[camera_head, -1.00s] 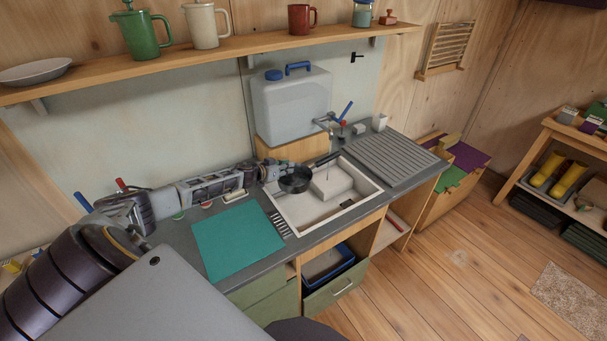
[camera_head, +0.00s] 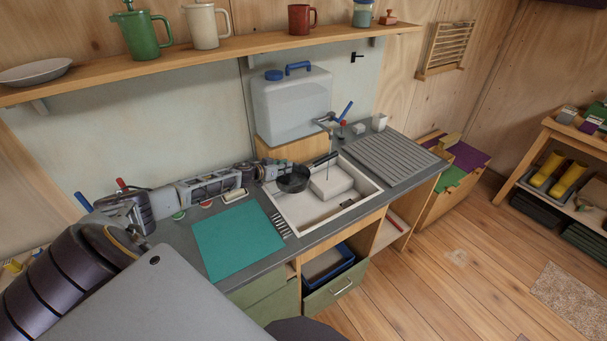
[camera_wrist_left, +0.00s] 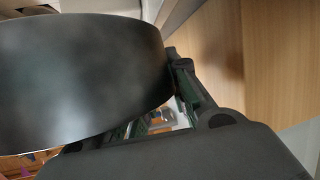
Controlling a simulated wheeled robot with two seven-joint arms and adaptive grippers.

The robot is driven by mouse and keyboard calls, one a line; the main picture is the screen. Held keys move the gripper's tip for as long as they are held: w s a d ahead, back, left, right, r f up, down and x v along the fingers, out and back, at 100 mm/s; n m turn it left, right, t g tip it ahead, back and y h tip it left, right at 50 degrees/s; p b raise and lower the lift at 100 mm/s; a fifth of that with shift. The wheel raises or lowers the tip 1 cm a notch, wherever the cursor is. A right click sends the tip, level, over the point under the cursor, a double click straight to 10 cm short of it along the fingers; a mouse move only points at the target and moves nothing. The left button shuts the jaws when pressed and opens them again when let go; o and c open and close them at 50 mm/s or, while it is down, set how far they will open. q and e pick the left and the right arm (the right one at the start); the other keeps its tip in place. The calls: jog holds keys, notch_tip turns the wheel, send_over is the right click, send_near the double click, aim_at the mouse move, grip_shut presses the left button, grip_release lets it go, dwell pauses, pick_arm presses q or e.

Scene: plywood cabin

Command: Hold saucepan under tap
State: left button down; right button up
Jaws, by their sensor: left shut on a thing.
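A dark saucepan (camera_head: 292,181) is held over the left part of the white sink (camera_head: 357,208), its handle pointing up and right. My left gripper (camera_head: 272,172) reaches in from the left along the back of the counter and is shut on the saucepan. In the left wrist view the pan's dark side (camera_wrist_left: 80,80) fills the left half, next to the gripper finger (camera_wrist_left: 190,90). The tap (camera_head: 326,120) is on the water container (camera_head: 292,105) behind the sink, with a thin line below it beside the pan. My right gripper is not in view.
A white block (camera_head: 331,184) lies in the sink. A ridged drainer (camera_head: 388,157) is to the right and a teal mat (camera_head: 238,240) to the left. A shelf (camera_head: 220,56) with mugs and a jug runs above.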

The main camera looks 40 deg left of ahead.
pick_arm(q)
jog(key=shift+w+d+r+p, duration=0.1)
jog(key=shift+w+d+p, duration=0.1)
jog(key=shift+d+p, duration=0.35)
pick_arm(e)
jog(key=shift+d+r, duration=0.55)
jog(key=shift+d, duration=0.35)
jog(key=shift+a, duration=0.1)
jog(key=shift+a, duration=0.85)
pick_arm(q)
jog(key=shift+a, duration=0.1)
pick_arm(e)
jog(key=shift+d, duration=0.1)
pick_arm(q)
jog(key=shift+s+a, duration=0.2)
jog(key=shift+a, duration=0.25)
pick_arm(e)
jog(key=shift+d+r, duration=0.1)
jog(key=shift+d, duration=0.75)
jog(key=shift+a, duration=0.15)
